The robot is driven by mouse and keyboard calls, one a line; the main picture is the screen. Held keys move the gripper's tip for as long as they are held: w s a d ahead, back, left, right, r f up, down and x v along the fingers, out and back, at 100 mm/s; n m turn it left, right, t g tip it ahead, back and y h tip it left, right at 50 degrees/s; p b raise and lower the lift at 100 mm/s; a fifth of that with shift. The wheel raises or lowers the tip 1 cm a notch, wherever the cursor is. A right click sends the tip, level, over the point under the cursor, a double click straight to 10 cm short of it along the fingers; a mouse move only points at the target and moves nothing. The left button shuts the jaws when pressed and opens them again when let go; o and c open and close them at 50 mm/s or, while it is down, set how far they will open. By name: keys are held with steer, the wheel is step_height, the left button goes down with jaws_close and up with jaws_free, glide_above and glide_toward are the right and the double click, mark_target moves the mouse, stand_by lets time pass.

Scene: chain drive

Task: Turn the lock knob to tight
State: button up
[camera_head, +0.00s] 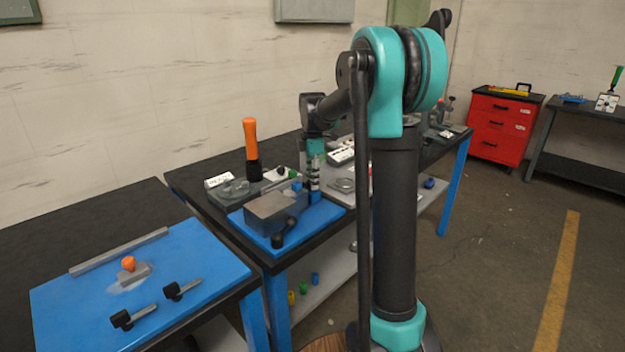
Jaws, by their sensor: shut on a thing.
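A grey block-shaped housing (275,208), which looks like the chain drive unit, sits on a blue mat (257,235) on the middle bench. A black crank-like handle (283,236) sticks out from its front. My gripper (314,194) points down at the right end of the housing. Its jaws are shut on a small part there, which I take to be the lock knob. The knob itself is hidden by the fingers, so its turned position cannot be told.
An orange-handled tool (251,140) stands upright behind the housing. The left bench has a blue mat (190,262) with an orange knob (128,263) and two black-handled bolts (134,315). A red drawer cabinet (503,125) stands far right. The floor at right is clear.

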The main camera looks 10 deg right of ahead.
steer(key=m, duration=0.4)
steer(key=shift+m, duration=0.3)
steer(key=m, duration=0.3)
steer(key=shift+s+m, duration=0.1)
steer(key=shift+m, duration=0.3)
steer(key=m, duration=0.4)
steer(key=shift+a, duration=0.1)
steer(key=m, duration=0.4)
steer(key=shift+s, duration=0.1)
steer(key=m, duration=0.4)
steer(key=shift+a+m, duration=0.15)
steer(key=shift+m, duration=0.15)
steer(key=m, duration=0.3)
steer(key=shift+m, duration=0.3)
steer(key=m, duration=0.4)
steer(key=shift+a, duration=0.1)
steer(key=m, duration=0.4)
steer(key=shift+m, duration=0.3)
